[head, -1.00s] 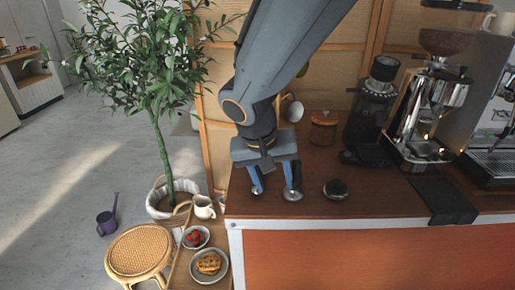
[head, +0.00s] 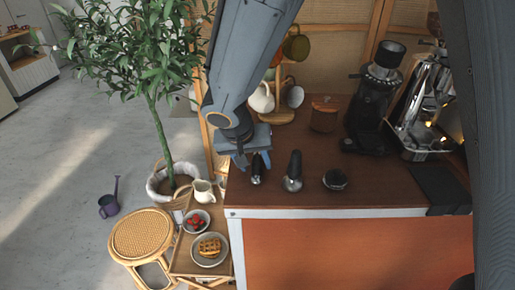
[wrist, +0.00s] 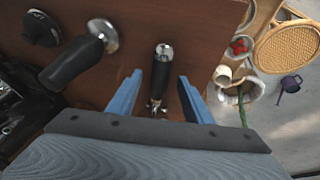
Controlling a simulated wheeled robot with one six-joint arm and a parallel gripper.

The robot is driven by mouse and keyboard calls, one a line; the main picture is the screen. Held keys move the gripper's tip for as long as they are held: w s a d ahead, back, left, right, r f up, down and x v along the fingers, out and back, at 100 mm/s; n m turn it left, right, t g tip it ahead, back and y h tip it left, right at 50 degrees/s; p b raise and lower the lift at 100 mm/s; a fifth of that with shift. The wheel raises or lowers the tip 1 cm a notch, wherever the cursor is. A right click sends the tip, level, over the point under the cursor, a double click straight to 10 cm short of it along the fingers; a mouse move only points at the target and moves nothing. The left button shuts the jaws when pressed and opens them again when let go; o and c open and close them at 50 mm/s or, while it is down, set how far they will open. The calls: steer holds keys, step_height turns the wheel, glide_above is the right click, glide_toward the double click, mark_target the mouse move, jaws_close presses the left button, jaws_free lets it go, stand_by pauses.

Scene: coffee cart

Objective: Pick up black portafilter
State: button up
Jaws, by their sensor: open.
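A black-handled portafilter with a round silver head (head: 292,184) lies on the brown counter, right of my gripper (head: 253,162); it also shows at upper left in the wrist view (wrist: 72,62). A slimmer black-handled tool with a silver end (head: 257,179) lies left of it. In the wrist view this slim tool (wrist: 161,74) shows between the two blue fingers of my gripper (wrist: 159,79), with a gap on each side. My gripper is open and holds nothing. In the head view the slim tool's rear part is partly hidden by my gripper.
A round black puck (head: 335,179) lies right of the portafilter. A black grinder (head: 372,100), an espresso machine (head: 425,110) and a jar (head: 324,115) stand behind. A mug stand (head: 283,117) is at the back. Counter's left edge is close to my gripper.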

steer(key=shift+w+d+f, duration=0.1)
steer(key=shift+w+f, duration=0.05)
steer(key=shift+f, duration=0.15)
jaws_close()
